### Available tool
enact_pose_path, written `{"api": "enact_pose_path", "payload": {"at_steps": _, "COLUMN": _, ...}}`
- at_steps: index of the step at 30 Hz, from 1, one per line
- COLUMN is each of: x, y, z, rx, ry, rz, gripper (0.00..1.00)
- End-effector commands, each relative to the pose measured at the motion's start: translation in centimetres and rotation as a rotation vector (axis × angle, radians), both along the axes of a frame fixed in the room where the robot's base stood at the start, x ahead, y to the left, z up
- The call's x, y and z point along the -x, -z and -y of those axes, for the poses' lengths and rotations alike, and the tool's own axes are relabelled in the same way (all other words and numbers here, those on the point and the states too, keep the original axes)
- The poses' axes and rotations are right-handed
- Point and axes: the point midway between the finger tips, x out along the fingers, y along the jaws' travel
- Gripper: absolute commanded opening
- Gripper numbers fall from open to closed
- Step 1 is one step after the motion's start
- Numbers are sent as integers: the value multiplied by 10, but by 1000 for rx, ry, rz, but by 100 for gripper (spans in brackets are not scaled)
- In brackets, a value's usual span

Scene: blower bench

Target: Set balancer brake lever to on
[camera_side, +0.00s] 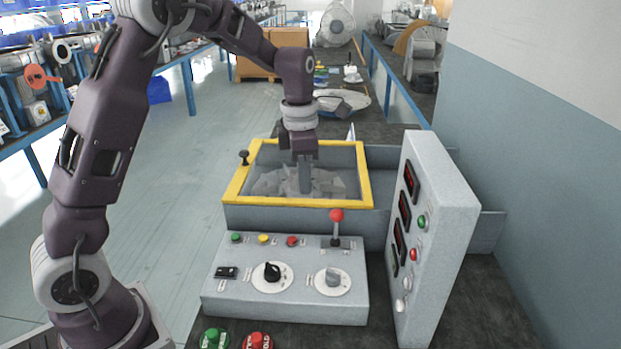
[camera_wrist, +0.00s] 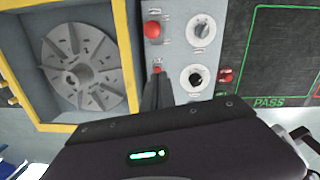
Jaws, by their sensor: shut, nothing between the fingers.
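The lever with a red ball knob (camera_side: 336,215) stands nearly upright at the back right of the sloped grey control box (camera_side: 240,298). Its slot labels are too small to read. In the wrist view its red knob (camera_wrist: 152,29) shows beside the white dial. My gripper (camera_side: 305,190) is shut and empty, pointing down over the yellow-framed window (camera_side: 232,190), behind and left of the lever and apart from it. In the wrist view my shut fingers (camera_wrist: 158,75) overlap the panel near a small red button. Whether the fingertips touch the window cannot be told.
A black knob (camera_side: 272,272), a white dial (camera_side: 333,281) and small buttons share the control box. An upright display panel (camera_side: 440,235) stands close right of the lever. Green (camera_side: 212,338) and red (camera_side: 257,340) push buttons sit in front. A bladed disc (camera_wrist: 80,65) shows inside the yellow frame.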

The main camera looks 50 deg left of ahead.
Motion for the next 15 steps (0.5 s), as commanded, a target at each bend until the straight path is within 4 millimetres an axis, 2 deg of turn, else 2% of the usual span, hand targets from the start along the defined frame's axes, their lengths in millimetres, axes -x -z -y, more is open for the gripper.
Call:
{"api": "enact_pose_path", "payload": {"at_steps": 1, "x": 1, "y": 12, "z": 0, "rx": 1, "ry": -1, "rz": -6, "gripper": 0}}
{"api": "enact_pose_path", "payload": {"at_steps": 8, "x": -3, "y": 62, "z": -1, "rx": 1, "ry": 1, "rz": -6, "gripper": 0}}
{"api": "enact_pose_path", "payload": {"at_steps": 15, "x": -31, "y": 69, "z": 18, "rx": 0, "ry": 4, "rz": -1, "gripper": 0}}
